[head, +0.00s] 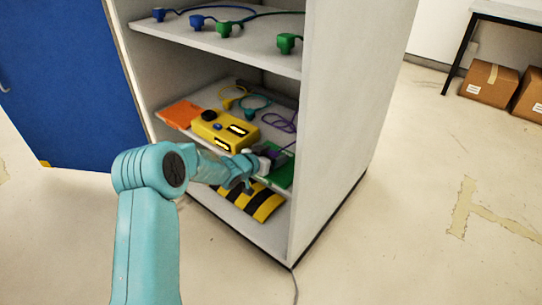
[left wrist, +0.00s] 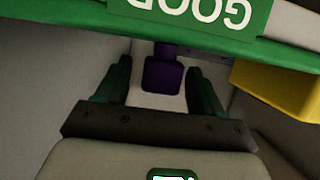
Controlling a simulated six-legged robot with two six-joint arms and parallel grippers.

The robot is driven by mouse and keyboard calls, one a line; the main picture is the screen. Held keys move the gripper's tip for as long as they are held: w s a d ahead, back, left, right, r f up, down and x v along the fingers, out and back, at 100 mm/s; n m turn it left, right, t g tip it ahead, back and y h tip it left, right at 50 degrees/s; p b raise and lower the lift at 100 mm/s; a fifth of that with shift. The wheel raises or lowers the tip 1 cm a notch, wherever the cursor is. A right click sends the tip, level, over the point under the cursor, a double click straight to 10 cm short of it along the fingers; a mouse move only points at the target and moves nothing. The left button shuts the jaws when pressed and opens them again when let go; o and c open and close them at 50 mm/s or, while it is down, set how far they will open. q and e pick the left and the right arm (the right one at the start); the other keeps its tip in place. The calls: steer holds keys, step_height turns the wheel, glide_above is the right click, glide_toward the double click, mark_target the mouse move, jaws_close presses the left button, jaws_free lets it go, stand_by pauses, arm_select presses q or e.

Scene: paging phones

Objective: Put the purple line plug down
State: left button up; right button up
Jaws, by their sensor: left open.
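The purple line plug (left wrist: 163,76) shows in the left wrist view, between the two dark fingers of my left gripper (left wrist: 160,88). The fingers stand apart, with a gap on each side of the plug. In the head view my left gripper (head: 264,163) reaches into the middle shelf, by the front of a green mat (head: 281,173). The mat's edge with the word GOOD (left wrist: 190,12) is upside down in the left wrist view. The purple cord (head: 283,122) lies coiled further back. Whether the plug rests on the mat is not clear. My right gripper is not in view.
A yellow box (head: 224,131) with a black knob stands left of the gripper. An orange mat (head: 179,114) lies beyond it. The cabinet's side wall (head: 345,110) is close on the right. A yellow-black striped object (head: 255,204) sits below. More plugs (head: 286,43) are on the upper shelf.

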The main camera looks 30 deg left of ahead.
arm_select(q)
steer(key=shift+s+r, duration=0.15)
steer(key=shift+r, duration=0.15)
steer(key=d+p+v, duration=0.1)
steer(key=p+v, duration=0.2)
steer(key=v, duration=0.9)
steer(key=s+d+f+n+g+h, duration=0.1)
steer(key=s+d+f+g, duration=0.25)
steer(key=d+f, duration=0.55)
steer(key=s+d+f+n+g+h, duration=0.1)
steer(key=s+d+f+n+g, duration=0.15)
steer(key=s+d+f, duration=0.4)
steer(key=s+d+f+g, duration=0.3)
steer(key=s+d+f, duration=0.1)
steer(key=s+d, duration=0.2)
steer(key=s+d+f+g, duration=0.4)
steer(key=s+d, duration=0.2)
steer(key=s, duration=0.3)
steer(key=shift+s+d+f+h, duration=0.2)
steer(key=shift+s+h, duration=0.05)
steer(key=shift+h, duration=0.15)
